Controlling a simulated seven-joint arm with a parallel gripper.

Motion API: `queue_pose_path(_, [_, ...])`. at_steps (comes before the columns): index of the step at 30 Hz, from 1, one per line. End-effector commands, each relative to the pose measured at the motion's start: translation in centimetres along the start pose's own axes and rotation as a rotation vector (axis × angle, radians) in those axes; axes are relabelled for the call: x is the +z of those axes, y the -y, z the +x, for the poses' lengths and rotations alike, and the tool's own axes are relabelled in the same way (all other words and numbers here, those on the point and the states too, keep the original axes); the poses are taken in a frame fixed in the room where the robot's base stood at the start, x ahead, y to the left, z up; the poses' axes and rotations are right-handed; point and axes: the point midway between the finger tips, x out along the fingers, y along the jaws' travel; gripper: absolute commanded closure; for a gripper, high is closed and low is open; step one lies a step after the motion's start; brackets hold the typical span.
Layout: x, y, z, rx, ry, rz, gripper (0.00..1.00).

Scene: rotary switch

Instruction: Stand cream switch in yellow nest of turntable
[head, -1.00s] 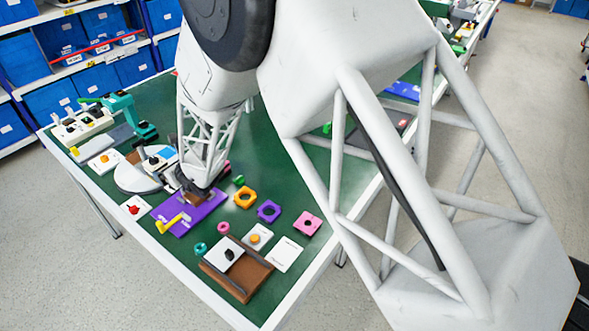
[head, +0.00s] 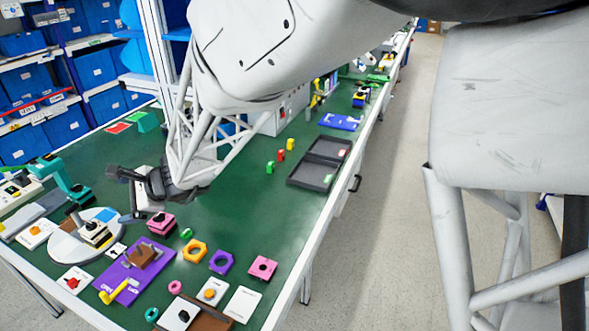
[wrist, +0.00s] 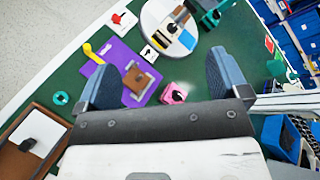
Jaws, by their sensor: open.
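The cream switch (head: 95,231) with a dark knob stands on the white turntable (head: 62,246) at the left of the head view. Yellow shows at its foot, which looks like the yellow nest (wrist: 172,28); I cannot tell how fully it is seated. The turntable (wrist: 152,14) is also at the top of the wrist view, with the switch (wrist: 179,15) on it. My gripper (head: 125,195) is open and empty, raised above the table to the right of the turntable. Its two blue-grey fingers stand wide apart in the wrist view (wrist: 163,85).
A pink block with a dark knob (head: 161,223) stands between the turntable and loose rings. A purple board (head: 125,283) with a brown block and yellow handle lies in front. A teal device (head: 68,183) stands behind the turntable.

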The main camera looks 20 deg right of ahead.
Motion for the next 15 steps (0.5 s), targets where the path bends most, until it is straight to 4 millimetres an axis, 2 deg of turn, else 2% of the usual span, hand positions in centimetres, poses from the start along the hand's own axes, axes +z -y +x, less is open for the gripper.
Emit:
queue_pose_path(1, [0.9,0.1,-1.9,0.018,-0.001,-0.063,0.07])
queue_pose_path(6, [2.0,-1.6,-7.3,0.119,-0.023,-0.267,0.07])
queue_pose_path(15, [2.7,-5.7,-16.9,0.323,-0.098,-0.610,0.07])
